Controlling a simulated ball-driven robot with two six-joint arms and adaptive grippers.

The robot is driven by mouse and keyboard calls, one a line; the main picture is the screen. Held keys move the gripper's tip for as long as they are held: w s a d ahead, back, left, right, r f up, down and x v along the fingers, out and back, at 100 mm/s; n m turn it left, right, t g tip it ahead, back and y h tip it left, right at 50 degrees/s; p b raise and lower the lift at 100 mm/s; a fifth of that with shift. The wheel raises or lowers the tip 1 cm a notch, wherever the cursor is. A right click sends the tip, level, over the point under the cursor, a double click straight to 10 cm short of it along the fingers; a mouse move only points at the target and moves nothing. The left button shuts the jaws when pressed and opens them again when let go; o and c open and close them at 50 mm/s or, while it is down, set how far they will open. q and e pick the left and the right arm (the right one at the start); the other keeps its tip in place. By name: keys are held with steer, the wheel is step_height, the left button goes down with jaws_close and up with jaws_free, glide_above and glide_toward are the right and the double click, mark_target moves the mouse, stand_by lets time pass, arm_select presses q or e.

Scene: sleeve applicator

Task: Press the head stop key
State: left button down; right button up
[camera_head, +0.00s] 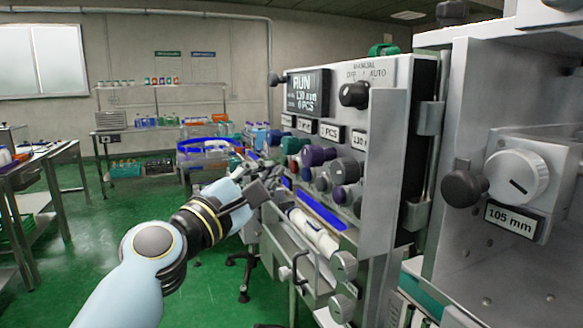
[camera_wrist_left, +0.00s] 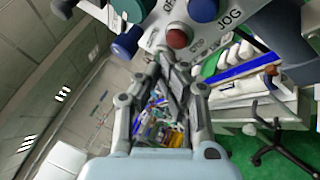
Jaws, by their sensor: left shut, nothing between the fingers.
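The machine's control panel (camera_head: 383,130) stands right of centre in the head view, with a lit display (camera_head: 308,92) reading RUN. Several round keys and knobs stick out of its lower front. Which key is the head stop key I cannot read for certain. My left gripper (camera_head: 262,187) is shut and empty, in front of the keys. In the wrist view its fingertips (camera_wrist_left: 170,66) lie just below the red key; contact cannot be told. My right gripper is out of view.
A black selector knob (camera_head: 354,95) is on the upper panel. A white dial (camera_head: 517,177) with a black knob stands on the machine at right. A tray with a white roll (camera_head: 314,232) lies below the keys.

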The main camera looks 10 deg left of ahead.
arm_select(q)
steer(key=shift+w+d, duration=0.1)
stand_by(0.4)
steer(key=shift+w+d, duration=0.15)
steer(key=shift+d, duration=0.1)
steer(key=shift+w+d, duration=0.25)
steer(key=shift+d, duration=0.1)
stand_by(0.7)
stand_by(0.4)
steer(key=shift+s+a, duration=0.5)
steer(key=shift+a, duration=0.2)
steer(key=s+a, duration=0.2)
steer(key=a, duration=0.2)
steer(key=shift+s+a, duration=0.1)
steer(key=shift+s, duration=0.3)
